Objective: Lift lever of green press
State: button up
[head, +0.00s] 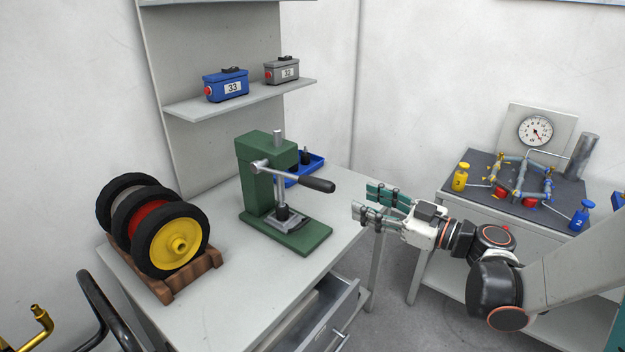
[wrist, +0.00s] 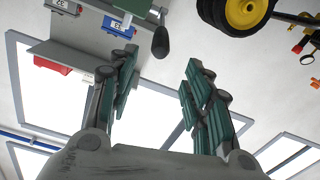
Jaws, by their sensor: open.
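The green press (head: 262,185) stands upright on the grey workbench in the head view. Its lever (head: 300,178) is a metal rod with a black handle (head: 318,185) that points to the right and slightly down. My gripper (head: 370,204) is open and empty, to the right of the handle and a little lower in the picture, apart from it. In the wrist view my gripper (wrist: 155,90) shows its two green-padded fingers spread wide. The black handle (wrist: 160,42) shows beyond the fingers near the top, with part of the green press (wrist: 138,6) at the upper edge.
A wooden rack (head: 190,280) with several wheels stands on the workbench (head: 262,290) at the left. An open drawer (head: 335,315) juts out at the front. A gauge table (head: 432,280) stands right.

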aim_at(320, 183)
jog(key=b+x, duration=0.2)
jog(key=x, duration=1.1)
jog(key=shift+w+a+b, duration=0.1)
jog(key=shift+a+b, duration=0.2)
jog(key=shift+a, duration=0.05)
jog(key=shift+c, duration=0.5)
grip_shut()
